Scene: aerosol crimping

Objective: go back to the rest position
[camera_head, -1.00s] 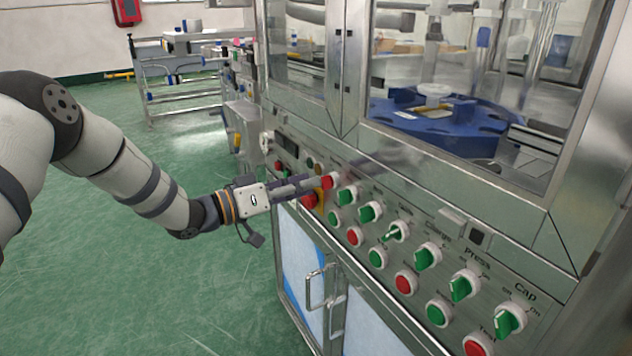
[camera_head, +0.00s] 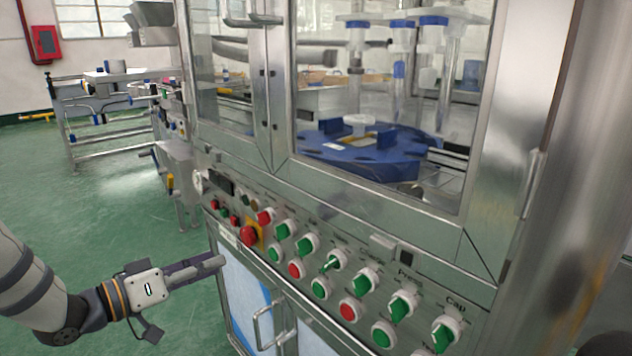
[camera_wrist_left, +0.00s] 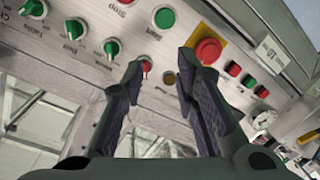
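My left gripper (camera_head: 216,264) is at the lower left of the head view, in front of the cabinet and below the button row, touching nothing. In the left wrist view its two dark fingers (camera_wrist_left: 160,66) stand apart with nothing between them. The control panel (camera_head: 330,290) has a red knob (camera_head: 265,217) and a red mushroom button (camera_head: 249,236) on a yellow plate. In the left wrist view the red knob (camera_wrist_left: 146,66) shows between the fingers, and the mushroom button (camera_wrist_left: 208,51) lies just beyond the right finger. My right gripper is not in view.
The glazed steel machine with a blue turntable (camera_head: 370,157) fills the right. A cabinet door handle (camera_head: 262,328) sticks out below the panel. A metal rack (camera_head: 100,153) stands behind. The green floor (camera_head: 100,220) at left is clear.

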